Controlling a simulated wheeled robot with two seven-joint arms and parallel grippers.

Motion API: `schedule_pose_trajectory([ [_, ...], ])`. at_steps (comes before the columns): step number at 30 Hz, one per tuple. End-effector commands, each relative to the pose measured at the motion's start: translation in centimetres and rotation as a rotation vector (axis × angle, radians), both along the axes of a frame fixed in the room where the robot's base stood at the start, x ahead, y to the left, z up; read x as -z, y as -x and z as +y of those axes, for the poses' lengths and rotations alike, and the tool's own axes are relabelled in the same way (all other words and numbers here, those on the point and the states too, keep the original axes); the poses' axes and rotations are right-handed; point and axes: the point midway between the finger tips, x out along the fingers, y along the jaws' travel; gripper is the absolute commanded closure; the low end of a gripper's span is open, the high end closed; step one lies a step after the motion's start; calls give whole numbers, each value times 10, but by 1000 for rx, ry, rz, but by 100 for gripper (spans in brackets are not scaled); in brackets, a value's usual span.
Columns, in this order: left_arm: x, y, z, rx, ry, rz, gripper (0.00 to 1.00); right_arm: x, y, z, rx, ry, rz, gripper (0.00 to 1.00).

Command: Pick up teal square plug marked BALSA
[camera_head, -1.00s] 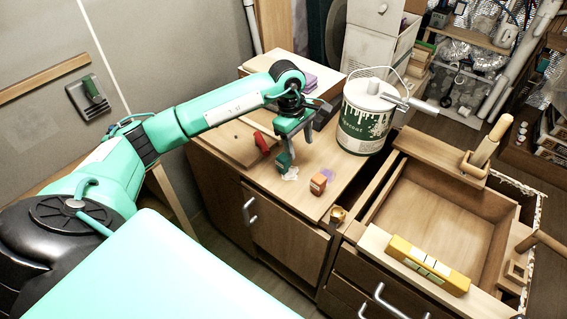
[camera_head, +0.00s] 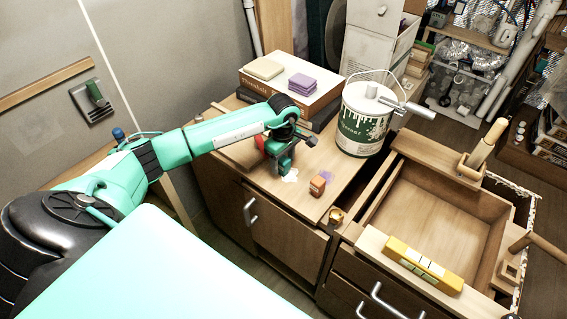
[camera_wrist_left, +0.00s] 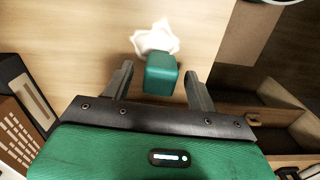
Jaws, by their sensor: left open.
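The teal square plug (camera_wrist_left: 161,74) stands on the wooden counter, beside a white splotch (camera_wrist_left: 155,38), in the left wrist view. No marking can be read on its visible faces. My left gripper (camera_wrist_left: 158,84) is open, with one finger on each side of the plug and a small gap to each. In the head view my left gripper (camera_head: 283,170) is low over the counter beside the white splotch (camera_head: 291,175), and it largely hides the plug there. My right gripper is not in view.
An orange block (camera_head: 318,184) stands right of the gripper. A red item (camera_head: 261,142) is close behind it. Boxes (camera_head: 290,88) and a paint can (camera_head: 362,125) stand further back.

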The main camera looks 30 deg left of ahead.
Motion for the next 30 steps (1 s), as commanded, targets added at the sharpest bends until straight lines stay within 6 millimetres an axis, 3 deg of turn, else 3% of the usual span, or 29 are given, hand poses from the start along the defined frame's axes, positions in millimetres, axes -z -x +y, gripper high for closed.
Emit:
schedule_pose_trajectory([
  [1,4,1,-1,-2,1,5,42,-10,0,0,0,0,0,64],
  [6,28,0,-1,-2,1,2,42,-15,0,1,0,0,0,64],
  [15,34,0,-1,0,0,0,42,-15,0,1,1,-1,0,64],
  [24,33,0,-1,0,0,0,100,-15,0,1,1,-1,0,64],
  [30,33,0,-1,0,0,0,100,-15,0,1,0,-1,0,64],
])
